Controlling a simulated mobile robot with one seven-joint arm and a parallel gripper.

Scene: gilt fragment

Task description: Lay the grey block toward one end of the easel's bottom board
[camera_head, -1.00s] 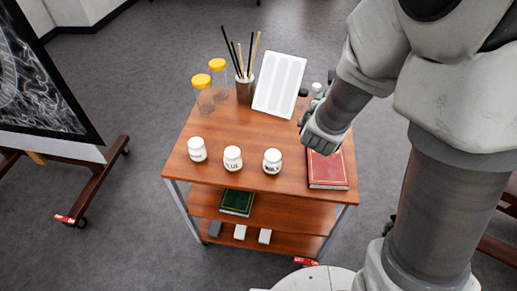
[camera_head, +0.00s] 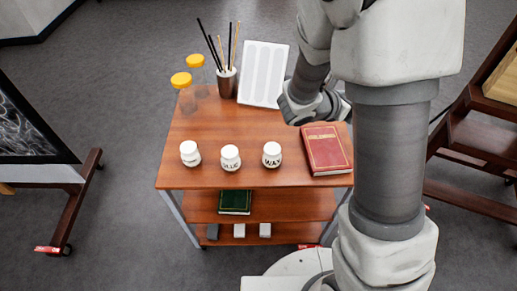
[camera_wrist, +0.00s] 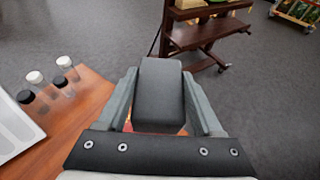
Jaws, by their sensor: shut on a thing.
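My gripper (camera_wrist: 162,100) is shut on a dark grey block (camera_wrist: 158,88), which stands up between the two fingers in the wrist view. In the head view the fingers and block are hidden behind my wrist, above the cart's right side. A dark wooden easel (camera_head: 480,138) stands at the right edge of the head view, only partly in frame. Its ledge and lower rails show there. A dark wooden frame with a flat board (camera_wrist: 208,33) and wheels, seemingly this easel, is beyond the block in the wrist view. The block is apart from it.
The wooden cart (camera_head: 215,138) carries white jars (camera_head: 230,158), a red book (camera_head: 326,149), a white palette (camera_head: 263,73), a brush cup (camera_head: 227,84) and yellow-lidded jars. Another easel (camera_head: 68,205) is at left. Grey floor is open between cart and right easel.

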